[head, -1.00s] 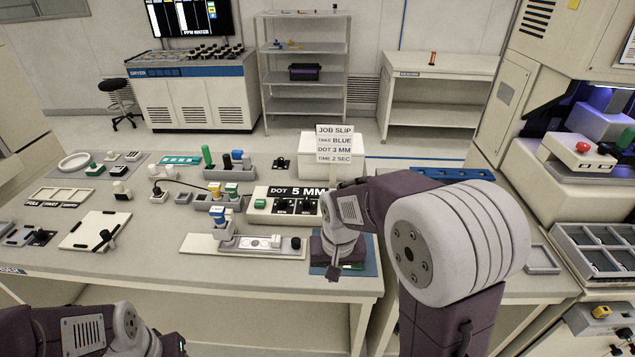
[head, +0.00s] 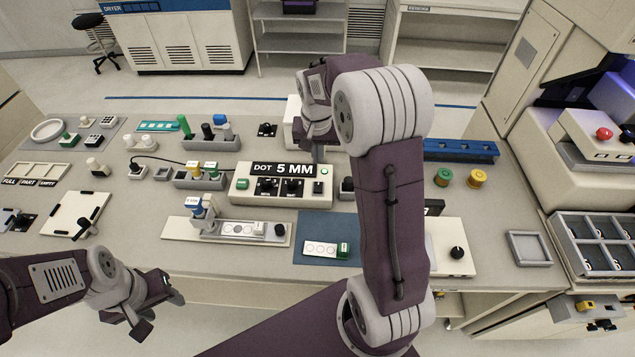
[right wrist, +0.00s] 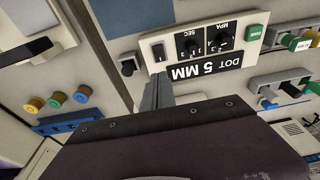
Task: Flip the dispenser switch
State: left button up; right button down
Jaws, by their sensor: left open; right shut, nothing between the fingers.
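The dispenser (head: 233,196) is a cream box with a "DOT 5 MM" label, a green button at its left and two black knobs. Its switch (head: 318,187) is a small rocker at the right end of the front. In the right wrist view the box appears upside down, with the dark switch (right wrist: 158,52) at its left end. My right gripper (right wrist: 158,82) is shut and empty, its fingertips close to the switch end; I cannot tell whether they touch it. In the head view my right gripper (head: 318,156) is just behind that end. My left gripper (head: 160,307) is open and empty at the front left.
A plate with blue-topped parts (head: 182,231) lies in front of the dispenser, beside a blue mat (head: 312,257) holding a small card with a green block. A blue rack (head: 460,149) and yellow and green knobs stand right. My right arm hides some of the table.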

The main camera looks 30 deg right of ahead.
aim_at(318, 191)
jog(key=f, duration=0.8)
jog(key=f+p, duration=0.1)
jog(key=f, duration=0.3)
jog(key=shift+w+d+f, duration=0.15)
jog(key=shift+w+f, duration=0.1)
jog(key=shift+f, duration=0.35)
pick_arm(q)
jog(key=shift+s+a+r, duration=0.15)
jog(key=shift+s+r, duration=0.05)
jog(key=shift+r, duration=0.35)
pick_arm(e)
jog(key=shift+f, duration=0.1)
jog(key=shift+f+b, duration=0.35)
jog(key=shift+s+a+r, duration=0.15)
jog(key=shift+s+a, duration=0.05)
jog(key=shift+s, duration=0.05)
jog(key=shift+w+d+r+p, duration=0.15)
jog(key=shift+w+d+p, duration=0.1)
jog(key=shift+w+p, duration=0.2)
pick_arm(q)
jog(key=shift+s+r, duration=0.15)
jog(key=shift+r, duration=0.05)
pick_arm(e)
jog(key=shift+w+d+r, duration=0.15)
jog(key=shift+w, duration=0.1)
